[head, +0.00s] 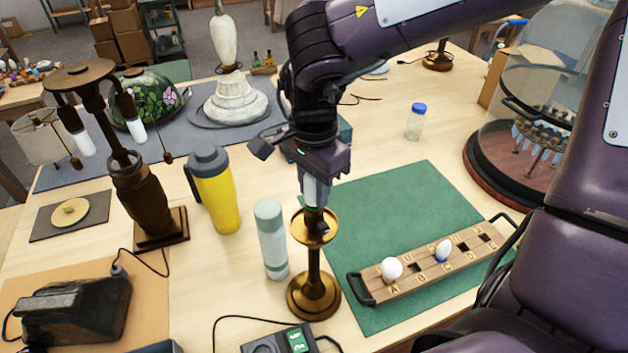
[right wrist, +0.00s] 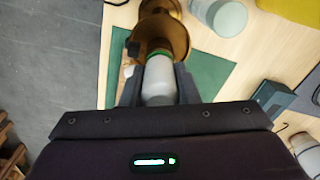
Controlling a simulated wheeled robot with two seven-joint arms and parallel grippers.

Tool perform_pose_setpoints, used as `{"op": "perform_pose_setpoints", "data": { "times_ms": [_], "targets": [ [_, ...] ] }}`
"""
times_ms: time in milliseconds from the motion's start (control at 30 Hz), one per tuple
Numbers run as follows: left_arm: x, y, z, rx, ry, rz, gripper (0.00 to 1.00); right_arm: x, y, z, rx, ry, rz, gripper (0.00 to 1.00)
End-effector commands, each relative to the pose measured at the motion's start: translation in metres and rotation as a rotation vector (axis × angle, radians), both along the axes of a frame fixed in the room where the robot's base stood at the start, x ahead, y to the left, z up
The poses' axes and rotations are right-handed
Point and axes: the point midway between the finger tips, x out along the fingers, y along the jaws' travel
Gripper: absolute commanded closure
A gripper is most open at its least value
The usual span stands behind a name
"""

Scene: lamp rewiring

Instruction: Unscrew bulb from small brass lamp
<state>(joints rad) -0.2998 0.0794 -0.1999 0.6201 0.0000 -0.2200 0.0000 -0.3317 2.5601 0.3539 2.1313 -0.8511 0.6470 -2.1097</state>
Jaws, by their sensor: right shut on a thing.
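The small brass lamp (head: 313,275) stands upright on the table at the left edge of the green mat. My right gripper (head: 315,190) is directly above its brass cup and points down. Its fingers are shut on a pale bulb (right wrist: 159,80), seen between them in the right wrist view. The bulb's lower end, with a green ring, is at the lamp's brass cup (right wrist: 160,32). I cannot tell whether its thread is still engaged. My left gripper is not in view.
A wooden tray (head: 423,280) with lettered holes holds a round white bulb (head: 391,269) and a blue-and-white bulb (head: 442,250) on the green mat (head: 400,200). A pale cylinder (head: 271,240) and yellow bottle (head: 216,190) stand close left of the lamp. A glass dome (head: 520,130) stands right.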

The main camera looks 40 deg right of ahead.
Motion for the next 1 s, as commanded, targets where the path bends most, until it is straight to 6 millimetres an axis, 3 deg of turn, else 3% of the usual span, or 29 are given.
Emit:
{"op": "perform_pose_setpoints", "data": {
  "times_ms": [233, 567, 600, 733, 1000],
  "targets": [
    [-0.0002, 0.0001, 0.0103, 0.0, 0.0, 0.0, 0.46, 0.001, 0.0006, 0.0026, 0.001, -0.004, 0.341, 0.92],
    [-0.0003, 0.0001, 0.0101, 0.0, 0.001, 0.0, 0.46, 0.0011, 0.0007, 0.0016, 0.001, -0.004, 0.401, 0.92],
    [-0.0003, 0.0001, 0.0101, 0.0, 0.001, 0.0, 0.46, 0.0011, 0.0007, 0.0016, 0.001, -0.004, 0.401, 0.67],
    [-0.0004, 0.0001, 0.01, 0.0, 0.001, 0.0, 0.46, 0.0008, 0.0005, 0.0013, 0.001, -0.003, 0.4, 0.5],
    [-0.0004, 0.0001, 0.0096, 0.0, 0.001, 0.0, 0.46, 0.0004, 0.0004, 0.0006, 0.0, -0.001, 0.396, 0.46]
  ]
}}
